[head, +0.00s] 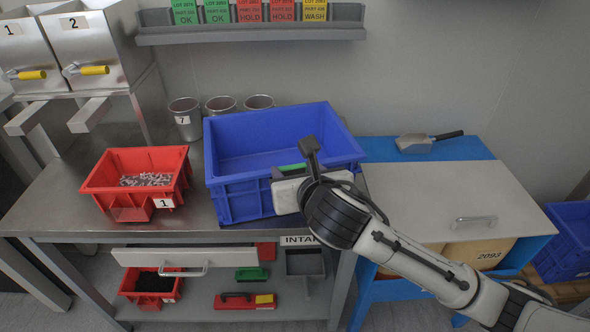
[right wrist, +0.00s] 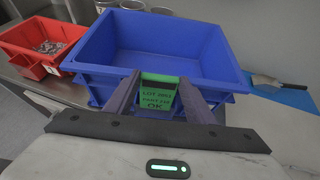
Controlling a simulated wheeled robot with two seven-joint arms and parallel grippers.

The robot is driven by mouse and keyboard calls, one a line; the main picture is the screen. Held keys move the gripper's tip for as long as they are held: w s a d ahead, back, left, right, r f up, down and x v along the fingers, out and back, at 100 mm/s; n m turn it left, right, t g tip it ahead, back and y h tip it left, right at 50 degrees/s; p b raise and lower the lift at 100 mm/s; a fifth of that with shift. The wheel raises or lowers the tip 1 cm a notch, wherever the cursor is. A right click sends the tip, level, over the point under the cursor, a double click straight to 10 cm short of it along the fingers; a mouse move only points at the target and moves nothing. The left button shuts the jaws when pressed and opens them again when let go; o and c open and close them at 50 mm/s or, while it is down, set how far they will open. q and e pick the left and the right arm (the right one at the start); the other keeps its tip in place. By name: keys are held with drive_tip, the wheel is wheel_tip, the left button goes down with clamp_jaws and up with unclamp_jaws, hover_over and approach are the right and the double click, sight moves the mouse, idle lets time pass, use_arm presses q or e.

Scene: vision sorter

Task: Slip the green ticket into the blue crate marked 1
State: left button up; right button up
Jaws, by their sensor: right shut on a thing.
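The blue crate (head: 228,198) stands open and empty-looking on the metal table, and it fills the upper middle of the right wrist view (right wrist: 222,77). I see no number on its visible sides. My right gripper (right wrist: 158,84) is shut on the green ticket (right wrist: 158,98), which reads OK. The ticket is at the crate's near wall, around rim height in the picture; I cannot tell whether any of it is past the rim. In the head view a green sliver of the ticket (head: 293,166) shows beside my wrist. My left gripper is out of view.
A red bin (head: 118,207) marked 1 holds small pieces, left of the crate. Metal cups (head: 221,105) stand behind. A wall rack (head: 250,36) holds several coloured tickets. A scoop (head: 414,144) lies at right by a pale lid (head: 440,185). Another blue crate (head: 565,243) is far right.

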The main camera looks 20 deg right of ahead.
drive_tip(key=shift+f, duration=0.7)
idle(0.8)
drive_tip(key=o, duration=1)
drive_tip(key=shift+r, duration=0.1)
drive_tip(key=shift+r, duration=3.9)
